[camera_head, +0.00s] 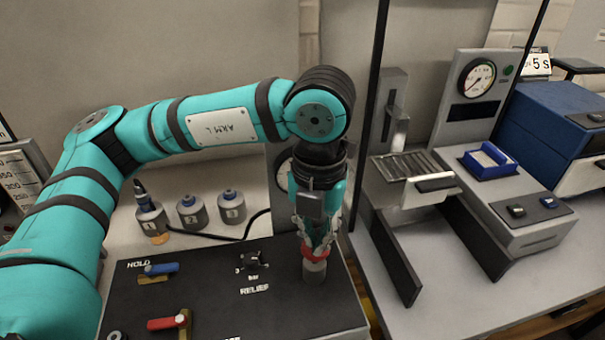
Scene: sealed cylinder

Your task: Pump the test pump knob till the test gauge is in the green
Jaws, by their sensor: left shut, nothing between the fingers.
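My left gripper (316,246) points straight down over the black panel (210,305), its fingers closed together. Directly under it stands a short grey cylinder (315,271), which looks like the pump knob. A red part shows where the fingertips meet its top. I cannot tell whether the red belongs to the fingers or to the knob, or how firmly they touch. A round gauge (282,174) behind my left arm is mostly covered, so its needle and any green zone are hidden. My right gripper is not in view.
The panel carries a blue lever (160,268), a red lever (167,323) and a black RELIEF knob (252,260). Three numbered grey bottles (190,212) stand behind it. At right is a grey machine (470,190) with its own white gauge (478,78), beside a dark post.

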